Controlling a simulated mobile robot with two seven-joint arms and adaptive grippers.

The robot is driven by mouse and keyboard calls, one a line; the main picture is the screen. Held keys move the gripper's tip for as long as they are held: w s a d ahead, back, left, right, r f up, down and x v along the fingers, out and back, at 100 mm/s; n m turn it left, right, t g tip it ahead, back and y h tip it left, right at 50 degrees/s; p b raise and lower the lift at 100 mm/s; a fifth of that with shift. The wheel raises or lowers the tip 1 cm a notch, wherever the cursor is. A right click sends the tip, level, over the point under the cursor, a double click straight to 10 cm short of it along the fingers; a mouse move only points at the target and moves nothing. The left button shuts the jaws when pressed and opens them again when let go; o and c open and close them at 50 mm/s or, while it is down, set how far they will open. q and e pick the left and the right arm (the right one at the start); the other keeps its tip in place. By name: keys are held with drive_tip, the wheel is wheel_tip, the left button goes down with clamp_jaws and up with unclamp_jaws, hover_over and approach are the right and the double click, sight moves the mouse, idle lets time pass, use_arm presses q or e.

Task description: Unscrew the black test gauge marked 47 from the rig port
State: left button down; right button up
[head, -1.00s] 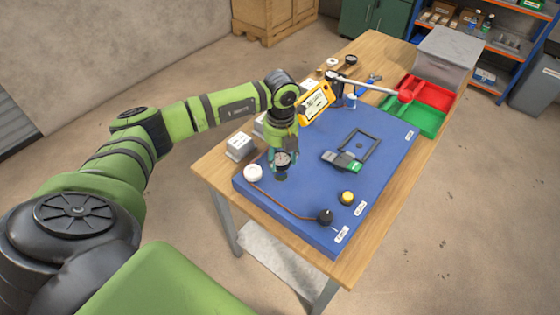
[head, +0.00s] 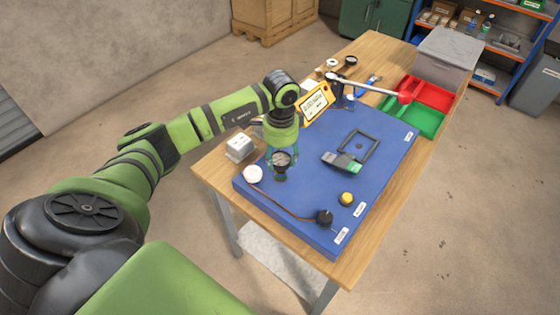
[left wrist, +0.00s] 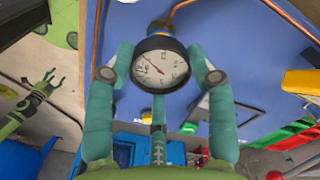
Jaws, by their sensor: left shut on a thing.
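A round gauge (head: 281,158) with a black case and pale dial is at the left part of the blue rig board (head: 300,220). In the left wrist view the gauge (left wrist: 160,65) sits between the teal fingers, its needle visible. My left gripper (head: 281,152) points down and is shut on it. A short dark stem shows below the gauge; whether it is still in the port cannot be told. The number 47 is not readable. My right gripper (left wrist: 47,80) shows small at the left of the left wrist view, its fingers apart and empty.
The board carries a white cap (head: 253,174), a black knob (head: 325,217), a yellow button (head: 346,198), a black frame (head: 358,146) and a grey-green device (head: 341,162). A yellow meter (head: 316,103) stands behind. Red (head: 430,90) and green (head: 428,124) trays are at the far right.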

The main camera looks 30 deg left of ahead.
use_arm(q)
drive_tip(key=shift+r+p, duration=2.3)
drive_tip(key=shift+r, duration=0.65)
